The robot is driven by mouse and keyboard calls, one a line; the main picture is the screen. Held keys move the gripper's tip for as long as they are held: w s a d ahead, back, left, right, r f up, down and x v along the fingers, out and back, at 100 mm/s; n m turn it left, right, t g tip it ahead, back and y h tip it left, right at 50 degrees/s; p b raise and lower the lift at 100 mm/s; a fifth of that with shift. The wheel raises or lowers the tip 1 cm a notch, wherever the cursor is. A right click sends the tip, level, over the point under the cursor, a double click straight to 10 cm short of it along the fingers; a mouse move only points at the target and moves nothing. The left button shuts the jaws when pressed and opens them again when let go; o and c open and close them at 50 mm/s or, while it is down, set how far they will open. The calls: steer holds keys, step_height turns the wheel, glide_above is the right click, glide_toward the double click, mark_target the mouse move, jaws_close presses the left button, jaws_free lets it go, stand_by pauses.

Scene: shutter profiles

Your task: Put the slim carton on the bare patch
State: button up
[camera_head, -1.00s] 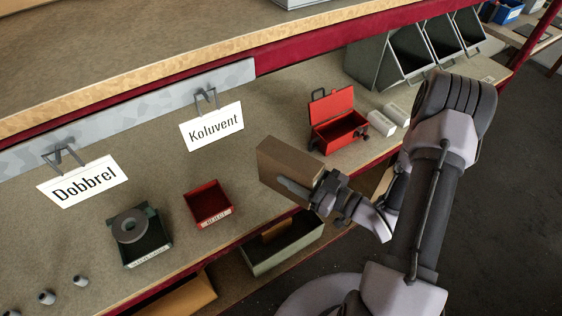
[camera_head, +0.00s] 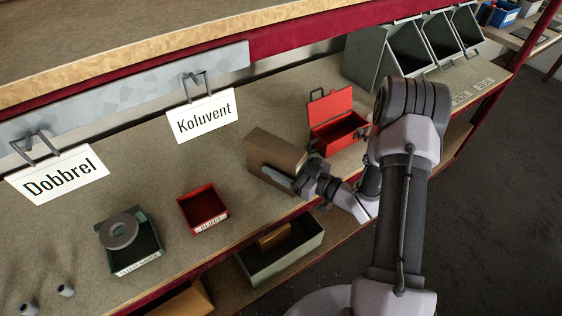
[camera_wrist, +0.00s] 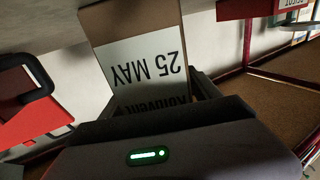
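The slim carton (camera_head: 276,147) is a brown upright box in the head view, near the bench's front edge between the red bin and the red toolbox. My gripper (camera_head: 280,178) is shut on its lower part from the front. I cannot tell whether the carton touches the bench. In the wrist view the carton (camera_wrist: 135,22) has a white label reading "25 MAY", and "Koluvent" partly hidden by my gripper (camera_wrist: 160,100). The bench top (camera_head: 150,190) has open bare areas below the Koluvent sign (camera_head: 201,116) and the Dobbrel sign (camera_head: 57,174). I cannot tell which is the bare patch.
A red bin (camera_head: 203,208), a green bin (camera_head: 135,256) with a grey ring, and an open red toolbox (camera_head: 336,128) stand nearby. Grey slanted bins (camera_head: 385,55) stand at the back right. An upper shelf (camera_head: 120,50) overhangs the back. Small grey cylinders (camera_head: 66,290) lie front left.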

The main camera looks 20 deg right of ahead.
steer(key=shift+r, duration=0.2)
steer(key=p+v, duration=0.3)
steer(key=v, duration=0.9)
steer(key=shift+f, duration=0.1)
steer(key=shift+d, duration=0.1)
